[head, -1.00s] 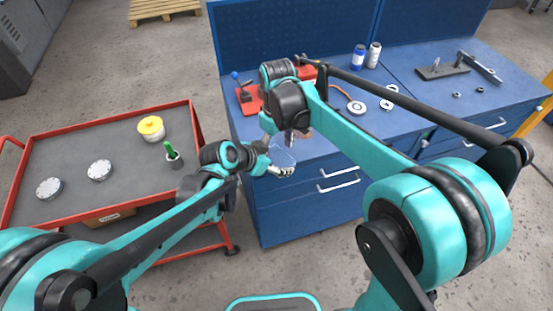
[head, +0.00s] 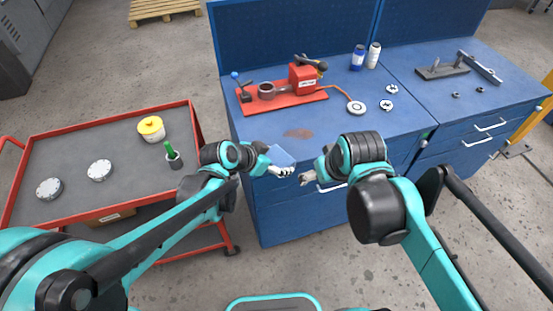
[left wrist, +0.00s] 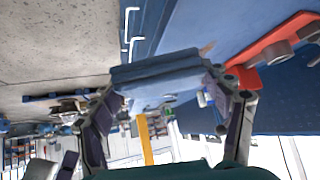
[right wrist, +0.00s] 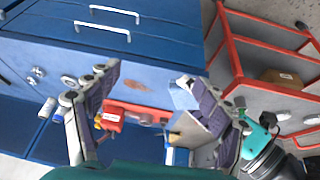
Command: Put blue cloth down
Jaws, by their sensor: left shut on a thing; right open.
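The blue cloth (head: 283,156) is a light blue folded piece at the front edge of the blue workbench (head: 330,120). My left gripper (head: 282,170) is shut on it and holds it near that edge. The cloth spans between the fingers in the left wrist view (left wrist: 158,80), and a corner of it shows in the right wrist view (right wrist: 183,97). My right gripper (head: 306,180) is open and empty, to the right of the cloth and apart from it. It also shows wide open in the right wrist view (right wrist: 150,85).
A red fixture (head: 300,92) stands on the bench, with a brown stain (head: 298,133) in front of it. A red cart (head: 70,135) with a yellow-lidded jar (head: 151,128) stands left.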

